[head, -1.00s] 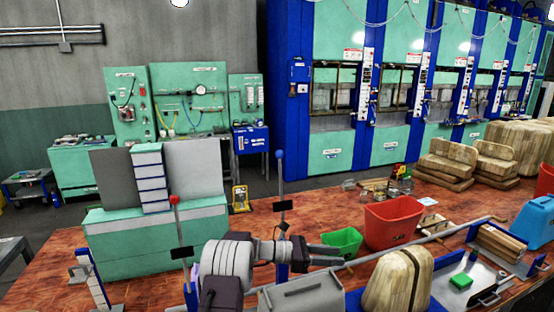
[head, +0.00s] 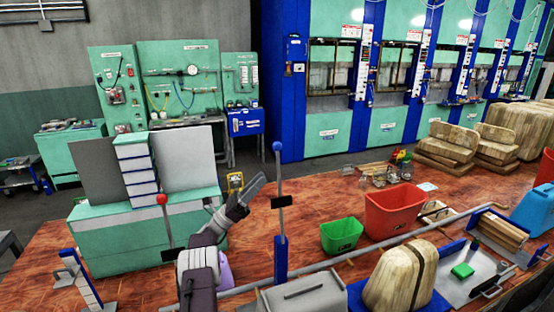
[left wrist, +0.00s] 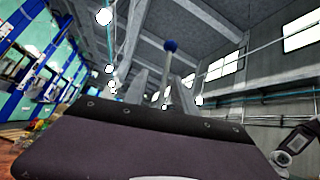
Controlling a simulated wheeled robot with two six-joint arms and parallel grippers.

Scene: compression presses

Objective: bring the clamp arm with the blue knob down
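The clamp arm with the blue knob (head: 277,147) stands upright on a blue post (head: 281,258), with a dark block partway along its thin grey rod. A second upright arm with a red knob (head: 162,199) stands to its left. My left gripper (head: 260,184) is raised just left of the blue-knob rod in the head view, fingers pointing up and right. In the left wrist view its two fingers are apart, and the blue knob (left wrist: 171,46) shows between and beyond them. I see no contact with the rod. My right gripper is not in view.
A long grey bar (head: 345,264) runs across the table (head: 300,210). A green bin (head: 342,237), a red bin (head: 394,212) and a wooden block (head: 400,278) lie to the right. A green cabinet (head: 150,243) stands at the left.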

